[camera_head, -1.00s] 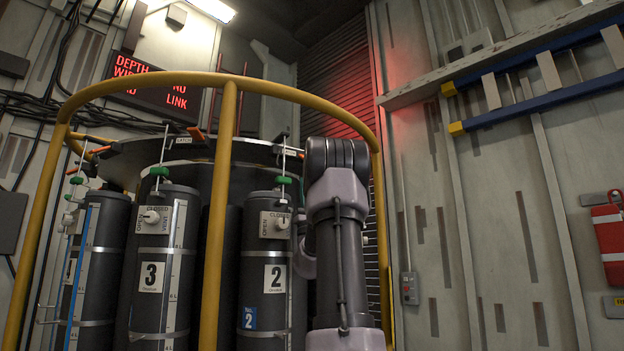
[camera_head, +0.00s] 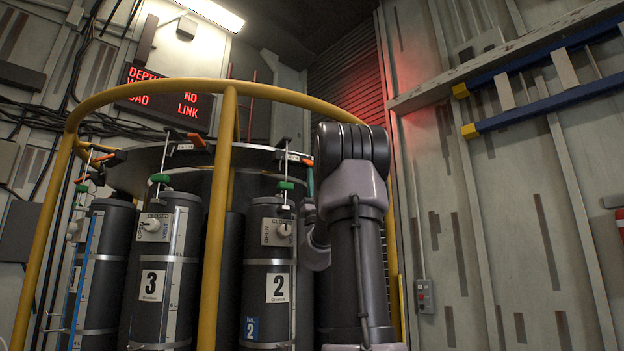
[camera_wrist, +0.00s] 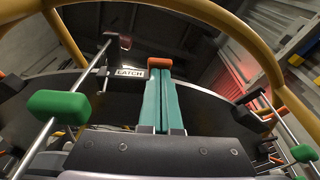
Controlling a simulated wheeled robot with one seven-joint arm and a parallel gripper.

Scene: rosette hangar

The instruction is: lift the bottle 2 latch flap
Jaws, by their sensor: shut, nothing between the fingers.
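Bottle 2 (camera_head: 266,290) is a dark grey cylinder with a white "2" plate, upright in the rack, right of the yellow post in the head view. Above it are a green block (camera_head: 286,185) on a thin rod and a small latch label (camera_head: 290,156). The latch flap's orange end (camera_head: 307,161) shows beside the label. In the wrist view the orange end (camera_wrist: 160,62) sits just past the tips of my gripper (camera_wrist: 160,75). My teal fingers are shut and empty; they hide the flap below the orange end. Whether they touch it I cannot tell.
A yellow ring rail (camera_head: 229,88) and post (camera_head: 213,240) stand around the rack. Bottle 3 (camera_head: 165,270) stands left of the post. In the wrist view the green block (camera_wrist: 58,105) and its rod are close left of my fingers, with another green block (camera_wrist: 304,153) at right.

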